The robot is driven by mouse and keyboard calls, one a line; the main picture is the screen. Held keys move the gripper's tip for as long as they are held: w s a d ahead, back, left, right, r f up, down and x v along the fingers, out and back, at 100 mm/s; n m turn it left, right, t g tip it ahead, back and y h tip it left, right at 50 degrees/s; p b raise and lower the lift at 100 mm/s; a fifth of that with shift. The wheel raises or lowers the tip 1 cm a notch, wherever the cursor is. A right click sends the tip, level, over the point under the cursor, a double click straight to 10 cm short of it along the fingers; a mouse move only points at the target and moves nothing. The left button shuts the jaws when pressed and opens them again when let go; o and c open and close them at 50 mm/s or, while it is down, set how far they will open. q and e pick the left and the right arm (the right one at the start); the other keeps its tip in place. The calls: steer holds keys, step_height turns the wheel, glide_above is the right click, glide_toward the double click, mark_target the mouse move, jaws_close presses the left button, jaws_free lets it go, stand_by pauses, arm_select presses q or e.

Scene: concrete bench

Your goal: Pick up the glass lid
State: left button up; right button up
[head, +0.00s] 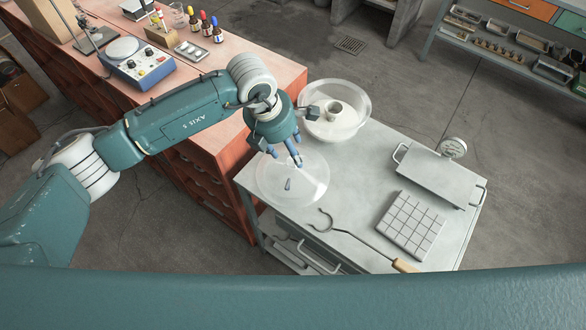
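The glass lid (308,184) is a clear round disc with a small dark knob near its middle. It lies at the left corner of the grey bench top. My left gripper (285,157) is above the lid's far part, pointing down, with its blue-tipped fingers spread apart and nothing between them. The knob is just below the fingers in the picture; the height gap is hard to tell. My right gripper is not in view.
A clear glass bowl (357,101) with a pale cup inside stands just behind the gripper. A metal tray (437,174), a gridded white block (411,225) and a wooden-handled ring tool (360,239) lie to the right. An orange bench (215,70) adjoins on the left.

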mark_target(292, 161)
arm_select(q)
steer(key=p+x, duration=0.2)
steer(key=x, duration=0.2)
steer(key=shift+a+f+p, duration=0.25)
steer(key=shift+f+p, duration=0.15)
steer(key=shift+w+d+f, duration=0.15)
steer(key=shift+f, duration=0.4)
steer(key=c, duration=1.3)
steer(key=shift+r, duration=0.15)
jaws_close()
